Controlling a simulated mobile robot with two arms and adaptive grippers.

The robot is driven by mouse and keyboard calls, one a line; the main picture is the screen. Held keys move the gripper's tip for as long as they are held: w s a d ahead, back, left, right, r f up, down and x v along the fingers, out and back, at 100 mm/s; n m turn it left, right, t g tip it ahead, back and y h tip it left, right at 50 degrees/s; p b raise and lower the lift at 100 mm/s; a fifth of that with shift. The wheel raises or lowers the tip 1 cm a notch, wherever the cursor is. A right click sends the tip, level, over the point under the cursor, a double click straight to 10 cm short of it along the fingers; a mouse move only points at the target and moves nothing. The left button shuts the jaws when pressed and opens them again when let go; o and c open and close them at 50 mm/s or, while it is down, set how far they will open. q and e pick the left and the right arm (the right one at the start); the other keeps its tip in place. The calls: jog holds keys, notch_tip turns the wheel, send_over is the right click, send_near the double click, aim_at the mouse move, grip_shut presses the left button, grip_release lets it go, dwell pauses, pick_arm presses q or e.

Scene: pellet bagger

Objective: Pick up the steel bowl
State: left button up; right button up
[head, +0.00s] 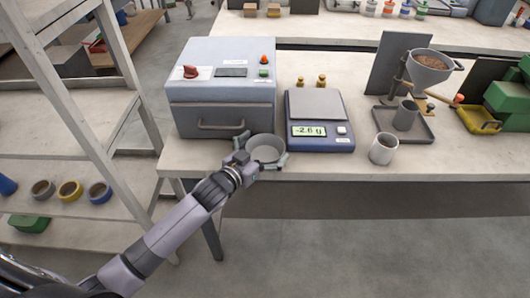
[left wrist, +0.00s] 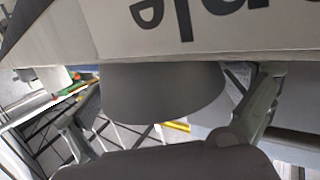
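The steel bowl (head: 266,149) is a round grey bowl at the front edge of the bench, just left of the scale. My left gripper (head: 262,150) reaches it from the front left, with one finger on each side of the bowl. In the left wrist view the bowl (left wrist: 165,92) shows as a dark grey rounded shape between the two spread fingers of my left gripper (left wrist: 168,115). Gaps show between the bowl and both fingers there, so the gripper is open. My right gripper is in neither view.
A scale (head: 320,120) reading -2.6 g stands close right of the bowl. A grey sealing machine (head: 221,90) stands behind left. A light cup (head: 383,149), a funnel stand (head: 428,70) and a tray (head: 405,125) are farther right. A shelf rack (head: 75,120) stands left.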

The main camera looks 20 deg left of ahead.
pick_arm(q)
jog(key=c, duration=0.8)
jog(key=shift+c, duration=0.2)
jog(key=shift+r, duration=0.1)
